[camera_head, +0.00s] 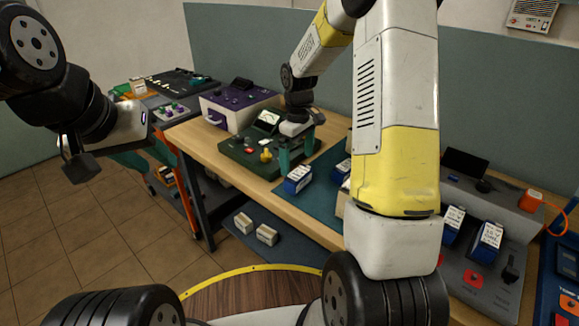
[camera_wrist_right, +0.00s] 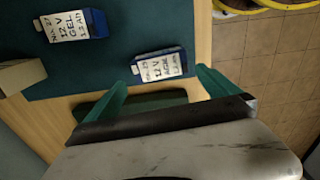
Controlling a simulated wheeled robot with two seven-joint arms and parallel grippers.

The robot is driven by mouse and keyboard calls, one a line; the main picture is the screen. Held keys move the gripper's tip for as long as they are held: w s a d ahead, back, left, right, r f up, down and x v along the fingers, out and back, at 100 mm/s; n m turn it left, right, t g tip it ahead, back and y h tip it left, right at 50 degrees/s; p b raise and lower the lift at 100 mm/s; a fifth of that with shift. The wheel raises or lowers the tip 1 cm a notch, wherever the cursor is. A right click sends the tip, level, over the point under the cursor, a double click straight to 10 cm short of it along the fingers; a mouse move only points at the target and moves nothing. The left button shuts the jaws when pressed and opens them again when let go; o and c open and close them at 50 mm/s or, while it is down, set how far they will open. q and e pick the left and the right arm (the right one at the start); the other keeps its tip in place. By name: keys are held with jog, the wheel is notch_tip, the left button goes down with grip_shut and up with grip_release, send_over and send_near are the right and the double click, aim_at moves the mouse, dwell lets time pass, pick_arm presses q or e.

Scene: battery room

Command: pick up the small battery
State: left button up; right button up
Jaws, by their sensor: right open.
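The small battery (camera_head: 298,180), blue with a white label, lies on the teal mat of the bench. It also shows in the right wrist view (camera_wrist_right: 160,66), just beyond the fingertips and roughly between them. My right gripper (camera_head: 297,158) is open and empty, its teal fingers pointing down just behind the battery; the same fingers show in the wrist view (camera_wrist_right: 160,80). A larger blue battery (camera_wrist_right: 72,26), labelled 12 V GEL, lies to the left on the mat. My left gripper (camera_head: 150,162) is at the left, away from the battery, with its teal fingers apart.
A dark green tester (camera_head: 245,150) with a meter and yellow knob stands behind the battery. A purple and white box (camera_head: 238,105) is further back. Two blue batteries (camera_head: 487,243) stand on a grey unit at right. Pale blocks (camera_head: 266,235) lie below the bench.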

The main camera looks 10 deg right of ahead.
aim_at(298, 172)
jog(key=f, duration=0.5)
jog(key=shift+s+d+f, duration=0.15)
jog(key=shift+s+f, duration=0.15)
jog(key=shift+f, duration=0.1)
jog(key=c, duration=1.9)
